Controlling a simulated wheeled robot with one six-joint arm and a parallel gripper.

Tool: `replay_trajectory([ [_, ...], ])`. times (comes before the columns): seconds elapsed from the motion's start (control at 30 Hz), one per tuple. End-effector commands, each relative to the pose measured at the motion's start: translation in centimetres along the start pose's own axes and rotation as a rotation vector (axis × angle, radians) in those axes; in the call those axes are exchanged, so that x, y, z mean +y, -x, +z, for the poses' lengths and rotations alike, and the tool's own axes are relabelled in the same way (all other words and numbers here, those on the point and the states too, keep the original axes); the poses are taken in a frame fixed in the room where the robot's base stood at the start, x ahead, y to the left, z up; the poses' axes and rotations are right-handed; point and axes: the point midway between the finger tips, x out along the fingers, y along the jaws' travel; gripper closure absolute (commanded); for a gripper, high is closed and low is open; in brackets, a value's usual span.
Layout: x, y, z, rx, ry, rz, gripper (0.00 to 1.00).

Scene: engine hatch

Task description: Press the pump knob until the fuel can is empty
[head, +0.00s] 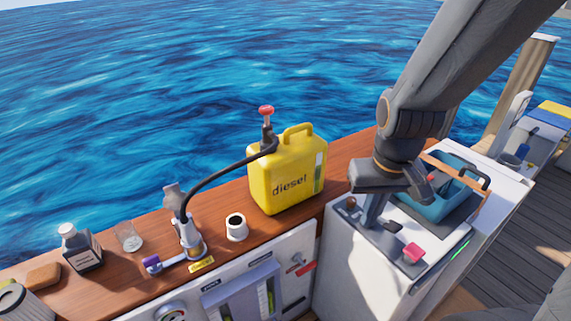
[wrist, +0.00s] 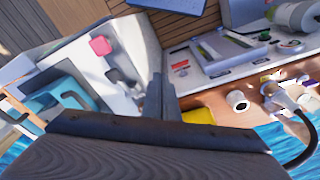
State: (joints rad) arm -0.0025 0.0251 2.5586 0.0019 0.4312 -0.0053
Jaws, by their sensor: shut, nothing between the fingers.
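The yellow fuel can (head: 285,178), marked "diesel", stands upright on the wooden ledge in the head view. The red pump knob (head: 266,110) sits raised on top of the dark pump at the can's left. A pale level strip (head: 319,172) runs down the can's right side; its level is too small to read. A black hose (head: 215,176) runs from the pump to a metal filler (head: 188,238). My gripper (head: 373,212) is shut and empty, right of the can and apart from it. In the wrist view, its fingers (wrist: 161,98) point past a small yellow part of the can (wrist: 198,116).
A white mug (head: 236,228), a glass (head: 129,237) and a dark bottle (head: 80,250) stand along the ledge (head: 340,172). Water lies behind.

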Motion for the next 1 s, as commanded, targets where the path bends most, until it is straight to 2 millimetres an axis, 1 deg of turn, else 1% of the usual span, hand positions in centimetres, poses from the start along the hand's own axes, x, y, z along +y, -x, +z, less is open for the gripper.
replay_trajectory([
  [0.07, -0.2, 0.2, -0.7, 0.011, 0.039, 0.003, 1.0],
  [0.17, -0.7, 0.7, -2.7, 0.04, 0.164, 0.014, 1.0],
  [0.27, -1.8, 1.7, -5.8, 0.088, 0.372, 0.038, 1.0],
  [0.3, -2.3, 2.3, -7.3, 0.111, 0.473, 0.052, 1.0],
  [0.37, -3.3, 3.2, -9.6, 0.145, 0.628, 0.078, 1.0],
  [0.4, -4.0, 3.9, -11.1, 0.168, 0.732, 0.098, 1.0],
  [0.47, -5.1, 5.0, -13.2, 0.199, 0.884, 0.13, 1.0],
  [0.5, -6.0, 5.7, -14.6, 0.219, 0.983, 0.154, 1.0],
  [0.57, -7.2, 6.9, -16.6, 0.248, 1.13, 0.192, 1.0],
  [0.6, -8.1, 7.7, -17.9, 0.266, 1.226, 0.22, 1.0],
  [0.7, -10.5, 9.9, -20.9, 0.308, 1.458, 0.298, 1.0],
  [0.77, -12.0, 11.3, -22.6, 0.331, 1.594, 0.351, 1.0],
  [0.8, -13.0, 12.2, -23.7, 0.345, 1.683, 0.388, 1.0],
  [0.9, -15.6, 14.7, -26.0, 0.373, 1.89, 0.487, 1.0],
  [1.0, -17.9, 16.9, -27.9, 0.39, 2.064, 0.584, 1.0],
])
